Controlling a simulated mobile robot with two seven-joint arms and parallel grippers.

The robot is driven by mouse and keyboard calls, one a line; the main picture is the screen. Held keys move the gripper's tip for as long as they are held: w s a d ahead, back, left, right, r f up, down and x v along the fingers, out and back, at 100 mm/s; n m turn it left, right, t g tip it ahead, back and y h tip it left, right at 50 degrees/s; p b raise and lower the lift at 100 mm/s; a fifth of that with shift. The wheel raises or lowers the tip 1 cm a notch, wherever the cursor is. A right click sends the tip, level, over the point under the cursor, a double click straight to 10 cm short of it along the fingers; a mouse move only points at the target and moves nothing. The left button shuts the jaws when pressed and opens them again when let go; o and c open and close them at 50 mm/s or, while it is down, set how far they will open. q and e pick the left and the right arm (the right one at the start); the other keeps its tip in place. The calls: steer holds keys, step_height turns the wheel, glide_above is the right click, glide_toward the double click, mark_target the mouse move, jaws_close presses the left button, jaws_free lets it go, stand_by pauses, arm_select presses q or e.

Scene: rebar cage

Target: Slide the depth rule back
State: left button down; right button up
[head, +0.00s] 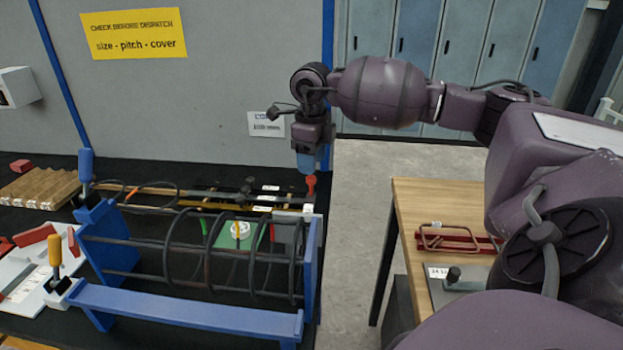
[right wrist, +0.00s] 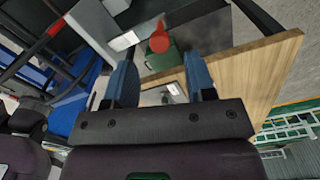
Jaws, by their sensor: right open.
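My right gripper (head: 311,166) hangs down at the back right corner of the blue-framed rebar cage. Its blue fingers are open. A red knob (head: 311,184) stands just below the fingertips. In the right wrist view the red knob (right wrist: 158,40) shows beyond and between the two open fingers of the gripper (right wrist: 160,72), apart from both. A long dark and brass-coloured bar (head: 215,200) with white labels runs behind the cage towards the knob. I cannot tell clearly which part of it is the depth rule. My left gripper is not in view.
The rebar cage (head: 235,262) sits between blue end plates, with a blue beam (head: 190,308) in front. A wooden table (head: 412,205) stands at right, across a floor gap (head: 355,215).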

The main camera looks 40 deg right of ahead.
mark_target(311, 179)
step_height(311, 179, down, 5)
steer(key=shift+r, duration=0.2)
steer(key=shift+f, duration=0.35)
steer(key=c, duration=0.9)
jaws_close()
steer(key=shift+w+d+f+b, duration=0.1)
steer(key=shift+w+d+b, duration=0.25)
steer(key=shift+d, duration=0.05)
steer(key=shift+w+d+r, duration=0.2)
steer(key=shift+w+d, duration=0.2)
steer(key=shift+d, duration=0.1)
steer(key=shift+o, duration=2.2)
jaws_free()
steer(key=o, duration=0.5)
steer(key=shift+d, duration=0.1)
steer(key=shift+c, duration=0.2)
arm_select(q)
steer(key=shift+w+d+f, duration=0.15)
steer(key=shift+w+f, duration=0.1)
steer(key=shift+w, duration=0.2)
